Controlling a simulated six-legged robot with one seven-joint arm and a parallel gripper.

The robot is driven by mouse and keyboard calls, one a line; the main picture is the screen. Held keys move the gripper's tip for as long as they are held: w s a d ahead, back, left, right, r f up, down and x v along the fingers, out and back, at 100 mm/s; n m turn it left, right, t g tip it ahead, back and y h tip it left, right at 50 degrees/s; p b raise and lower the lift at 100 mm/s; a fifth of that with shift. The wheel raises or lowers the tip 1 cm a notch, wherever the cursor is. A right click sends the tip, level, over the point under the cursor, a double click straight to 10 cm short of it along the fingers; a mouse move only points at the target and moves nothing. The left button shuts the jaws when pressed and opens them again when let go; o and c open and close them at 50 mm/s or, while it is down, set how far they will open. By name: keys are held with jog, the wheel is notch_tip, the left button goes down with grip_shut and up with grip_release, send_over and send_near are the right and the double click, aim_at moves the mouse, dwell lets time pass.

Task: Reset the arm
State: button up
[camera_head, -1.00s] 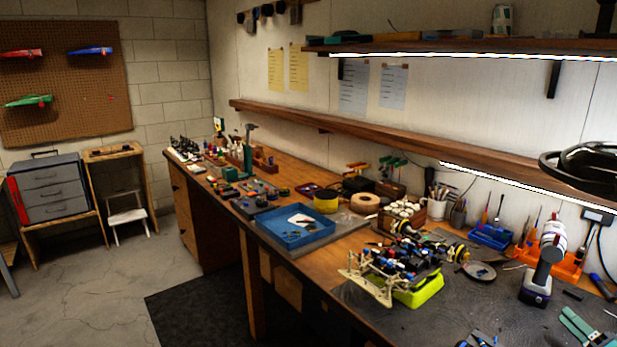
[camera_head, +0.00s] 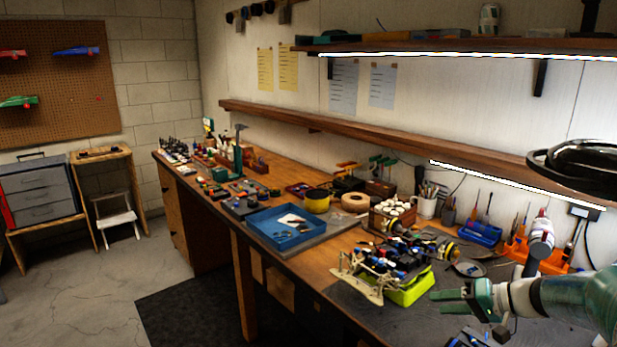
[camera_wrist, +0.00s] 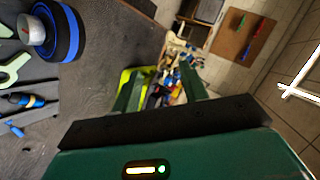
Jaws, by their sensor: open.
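My gripper (camera_head: 449,303) is in the lower right of the head view, on my white and green arm. Its green fingers point left, above the dark mat at the front of the bench, and it holds nothing. In the wrist view its two fingers (camera_wrist: 163,92) stand apart, with the car chassis (camera_wrist: 172,82) and its lime-green stand (camera_wrist: 126,78) beyond them. In the head view the chassis (camera_head: 385,262) rests on the lime stand (camera_head: 412,291), left of and beyond my gripper.
A blue tray (camera_head: 262,222) lies left of the chassis. A power driver (camera_head: 541,240) stands partly behind my arm. An orange tool holder (camera_head: 553,263) and a blue bin (camera_head: 480,233) line the wall. A shelf (camera_head: 400,144) and a black lamp (camera_head: 575,165) hang above.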

jog(key=s+a+r+n+g+h, duration=0.1)
jog(key=s+a+r+g+h, duration=0.15)
jog(key=s+a, duration=0.45)
jog(key=s+a+r+h, duration=0.2)
jog(key=s+a, duration=0.3)
jog(key=s, duration=0.4)
jog(key=s+a+r+n+h, duration=0.1)
jog(key=s+a+r+h, duration=0.1)
jog(key=s+a+h, duration=0.3)
jog(key=s+t, duration=0.1)
jog(key=s, duration=0.2)
jog(key=shift+s+a, duration=0.4)
